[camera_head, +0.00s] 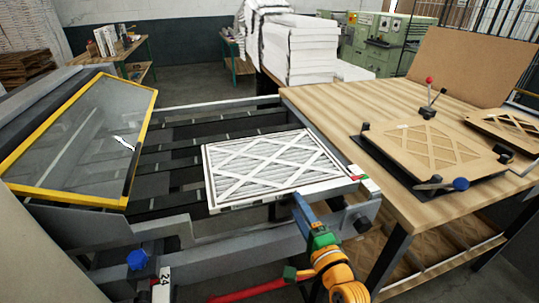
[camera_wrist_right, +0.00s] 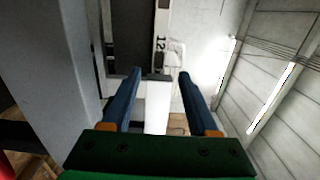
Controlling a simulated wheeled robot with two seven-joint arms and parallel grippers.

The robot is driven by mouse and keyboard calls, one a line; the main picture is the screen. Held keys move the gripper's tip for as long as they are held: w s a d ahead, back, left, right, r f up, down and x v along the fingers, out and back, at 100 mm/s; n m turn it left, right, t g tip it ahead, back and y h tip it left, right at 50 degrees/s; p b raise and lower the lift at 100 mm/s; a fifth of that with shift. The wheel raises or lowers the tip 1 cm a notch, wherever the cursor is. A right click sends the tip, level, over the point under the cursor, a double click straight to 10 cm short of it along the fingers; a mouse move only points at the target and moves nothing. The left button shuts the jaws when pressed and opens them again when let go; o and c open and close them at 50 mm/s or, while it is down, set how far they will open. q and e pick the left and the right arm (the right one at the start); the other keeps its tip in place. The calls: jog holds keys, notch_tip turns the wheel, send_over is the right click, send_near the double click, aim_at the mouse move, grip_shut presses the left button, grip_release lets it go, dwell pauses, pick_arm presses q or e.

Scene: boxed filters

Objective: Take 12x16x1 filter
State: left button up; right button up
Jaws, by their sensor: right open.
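A white framed filter (camera_head: 270,165) with a crisscross lattice over pleats lies flat on the conveyor (camera_head: 180,158) in the head view, near its right end. My right gripper (camera_head: 299,201) has its blue fingers at the filter's front edge, pointing up toward it from below and in front. In the right wrist view the gripper (camera_wrist_right: 160,82) is open, its two fingers apart with nothing visibly clamped. I cannot read the filter's size. My left gripper is not in view.
A yellow-framed clear guard (camera_head: 85,142) stands at left over the conveyor. A wooden table (camera_head: 335,108) at right holds a lattice cardboard piece (camera_head: 425,150) in a clamp fixture. Stacked white filters (camera_head: 300,50) stand behind. The conveyor's front rail (camera_head: 270,240) is close to my right gripper.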

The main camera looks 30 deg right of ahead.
aim_at(289, 195)
jog(key=p+x, duration=0.1)
jog(key=x, duration=0.6)
jog(key=shift+w+f, duration=0.15)
jog(key=shift+w, duration=0.3)
jog(key=shift+a, duration=0.1)
grip_shut()
